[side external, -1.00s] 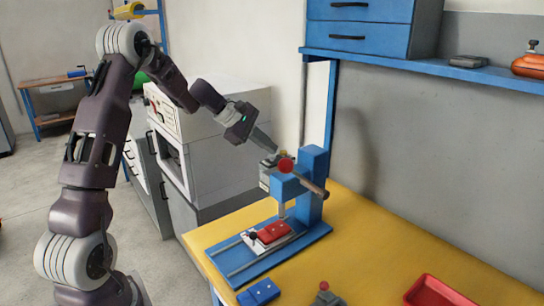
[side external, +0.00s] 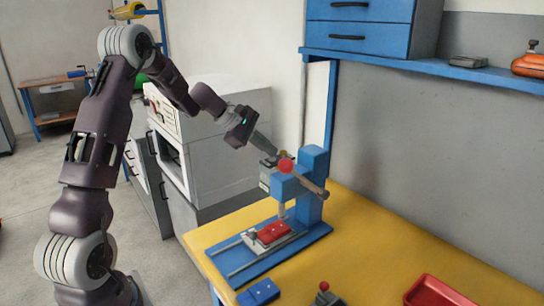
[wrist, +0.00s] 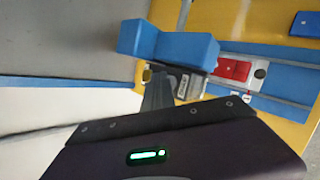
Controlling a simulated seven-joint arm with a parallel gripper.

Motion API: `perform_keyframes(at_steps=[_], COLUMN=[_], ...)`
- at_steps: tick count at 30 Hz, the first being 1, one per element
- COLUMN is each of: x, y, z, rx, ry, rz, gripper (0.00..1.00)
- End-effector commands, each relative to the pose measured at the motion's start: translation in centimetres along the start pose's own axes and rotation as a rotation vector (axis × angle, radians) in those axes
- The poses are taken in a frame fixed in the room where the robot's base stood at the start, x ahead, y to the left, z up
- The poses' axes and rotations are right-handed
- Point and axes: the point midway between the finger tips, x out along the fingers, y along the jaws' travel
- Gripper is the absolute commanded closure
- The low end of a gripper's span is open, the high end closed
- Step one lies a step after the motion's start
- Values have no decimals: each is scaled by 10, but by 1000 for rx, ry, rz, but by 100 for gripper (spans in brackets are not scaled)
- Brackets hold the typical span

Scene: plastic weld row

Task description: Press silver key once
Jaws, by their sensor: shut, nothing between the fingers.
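My gripper (side external: 274,153) is shut and empty, angled down to the right behind the blue press (side external: 312,180). In the wrist view its closed fingers (wrist: 157,82) end close to a small grey box (wrist: 188,86) with labels on the press's side. This box (side external: 265,178) is partly hidden by the press in the side view. A small brass-coloured piece (wrist: 147,76) shows beside the fingertips. I cannot make out a silver key; the fingers may hide it. Whether the fingertips touch anything is unclear.
The press has a lever with a red ball (side external: 285,166). A red part (side external: 273,232) lies in its sliding fixture. A blue block (side external: 258,292), a red tray (side external: 436,292) and a red-knobbed device (side external: 325,294) are on the yellow table (side external: 350,235).

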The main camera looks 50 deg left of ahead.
Motion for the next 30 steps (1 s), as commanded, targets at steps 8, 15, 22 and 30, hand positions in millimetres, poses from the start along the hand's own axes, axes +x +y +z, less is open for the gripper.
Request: perform_keyframes(at_steps=[8, 15, 22, 30], x=[-7, -14, -15, -33], y=[5, 10, 11, 24], z=[5, 10, 11, 23], rx=[1, 0, 0, 2], ry=[0, 0, 0, 1], rz=[1, 0, 0, 2], gripper=[100, 100, 100, 100])
